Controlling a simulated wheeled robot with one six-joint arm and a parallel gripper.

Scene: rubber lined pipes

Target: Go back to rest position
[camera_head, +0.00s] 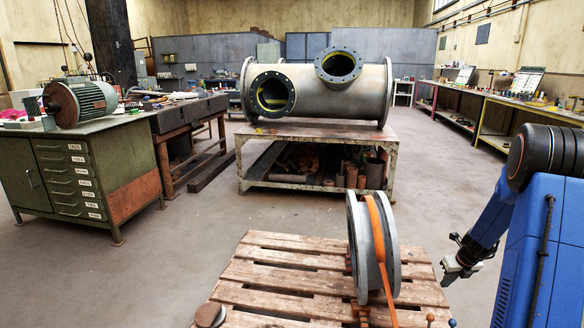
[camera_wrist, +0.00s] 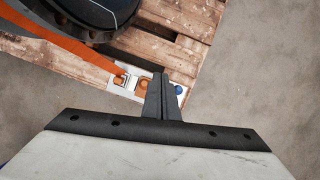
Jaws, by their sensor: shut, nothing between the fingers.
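My gripper (camera_head: 447,281) is at the lower right in the head view, over the right edge of the wooden pallet (camera_head: 270,281). In the wrist view its two fingers (camera_wrist: 161,84) are shut together with nothing between them. Beyond the fingertips in that view is a light plate (camera_wrist: 128,88) with orange and blue knobs at the pallet's edge. I cannot tell how high the fingers are above it. My blue arm reaches in from the right side of the head view.
A flanged grey ring (camera_head: 358,240) with an orange strap (camera_head: 378,240) stands upright on the pallet, left of my gripper. A large flanged pipe (camera_head: 320,92) lies on a table behind. A green cabinet (camera_head: 65,185) stands left. Floor right of the pallet is bare.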

